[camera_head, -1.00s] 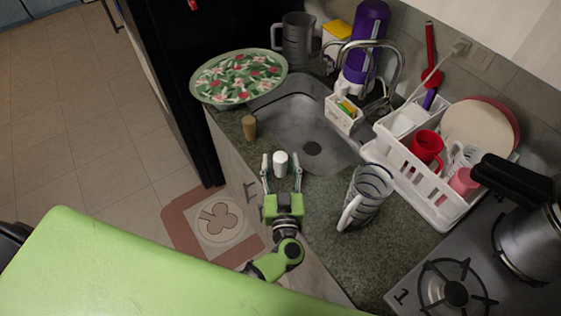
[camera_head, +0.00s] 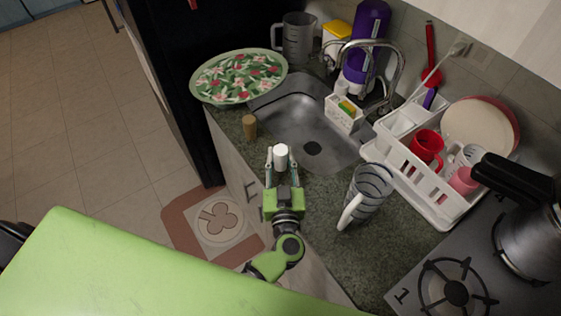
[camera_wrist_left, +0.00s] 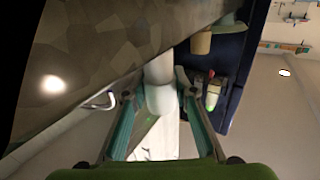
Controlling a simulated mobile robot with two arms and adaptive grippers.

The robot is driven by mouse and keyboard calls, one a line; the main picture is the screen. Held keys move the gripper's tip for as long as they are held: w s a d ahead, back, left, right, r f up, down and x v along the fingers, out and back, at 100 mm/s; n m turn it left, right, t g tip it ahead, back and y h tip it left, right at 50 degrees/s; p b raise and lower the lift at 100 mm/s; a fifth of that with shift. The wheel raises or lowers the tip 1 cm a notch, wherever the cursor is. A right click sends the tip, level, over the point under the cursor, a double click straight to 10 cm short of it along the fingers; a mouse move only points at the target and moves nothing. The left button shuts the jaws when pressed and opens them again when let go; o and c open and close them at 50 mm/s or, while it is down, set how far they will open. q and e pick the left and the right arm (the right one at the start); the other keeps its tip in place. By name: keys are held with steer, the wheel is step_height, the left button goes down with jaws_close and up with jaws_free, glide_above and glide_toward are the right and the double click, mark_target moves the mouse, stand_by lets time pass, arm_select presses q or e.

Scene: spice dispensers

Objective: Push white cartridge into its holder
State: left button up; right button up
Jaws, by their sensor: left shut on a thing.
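The white cartridge (camera_head: 281,158) is a small white cylinder near the counter's front edge. My left gripper (camera_head: 281,153) has one finger on each side of it and is shut on it. In the left wrist view the white cartridge (camera_wrist_left: 160,98) sits between the fingertips of my left gripper (camera_wrist_left: 156,92), with a narrower white part behind it. I cannot clearly make out its holder, or tell how far the cartridge is in. My right gripper is not in view.
A brown cylinder (camera_head: 249,127) stands on the counter, left of the cartridge. A sink (camera_head: 290,121) lies behind.

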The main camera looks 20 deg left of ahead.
mark_target(275, 159)
arm_select(q)
steer(key=s+d+r+b, duration=0.1)
steer(key=s+r, duration=0.9)
steer(key=s, duration=0.4)
